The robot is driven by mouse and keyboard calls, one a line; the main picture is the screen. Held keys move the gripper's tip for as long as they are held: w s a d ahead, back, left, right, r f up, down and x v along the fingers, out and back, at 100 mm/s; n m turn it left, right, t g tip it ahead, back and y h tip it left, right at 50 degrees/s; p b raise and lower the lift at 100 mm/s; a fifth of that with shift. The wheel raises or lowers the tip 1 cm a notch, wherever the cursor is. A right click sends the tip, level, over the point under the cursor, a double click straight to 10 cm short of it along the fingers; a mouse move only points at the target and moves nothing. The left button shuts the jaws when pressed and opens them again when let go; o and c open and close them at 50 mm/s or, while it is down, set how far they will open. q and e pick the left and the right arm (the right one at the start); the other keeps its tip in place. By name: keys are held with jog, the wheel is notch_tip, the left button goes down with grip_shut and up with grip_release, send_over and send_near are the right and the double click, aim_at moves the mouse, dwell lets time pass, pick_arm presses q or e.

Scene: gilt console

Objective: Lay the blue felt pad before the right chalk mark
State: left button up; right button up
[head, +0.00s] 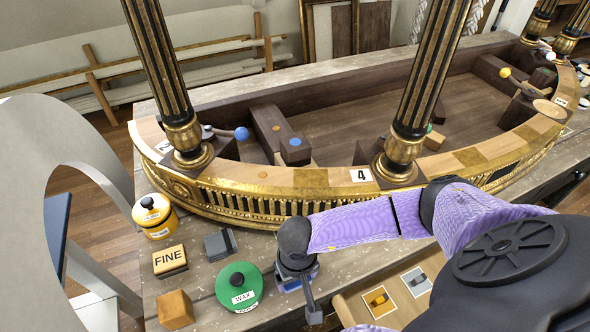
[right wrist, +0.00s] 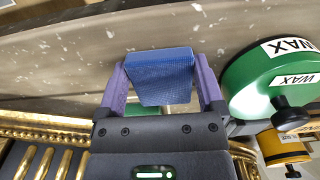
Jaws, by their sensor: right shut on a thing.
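The blue felt pad (right wrist: 160,72) is held between the two purple fingers of my right gripper (right wrist: 161,78) in the right wrist view. In the head view my right gripper (head: 298,274) points down over the front part of the worktop, right of the green wax tin (head: 239,286), and covers most of the pad. The wrist view shows the grey worktop beyond the pad; I cannot tell whether the pad touches it. I cannot make out a chalk mark in either view. My left gripper is not in view.
The wax tin also stands close beside the gripper in the wrist view (right wrist: 262,82). A yellow tin (head: 155,215), a FINE block (head: 170,262), a grey block (head: 220,245) and a wooden block (head: 176,309) stand left. The curved gilt console (head: 255,200) rises behind.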

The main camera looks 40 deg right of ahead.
jog(key=o, duration=1.1)
jog(key=shift+c, duration=0.2)
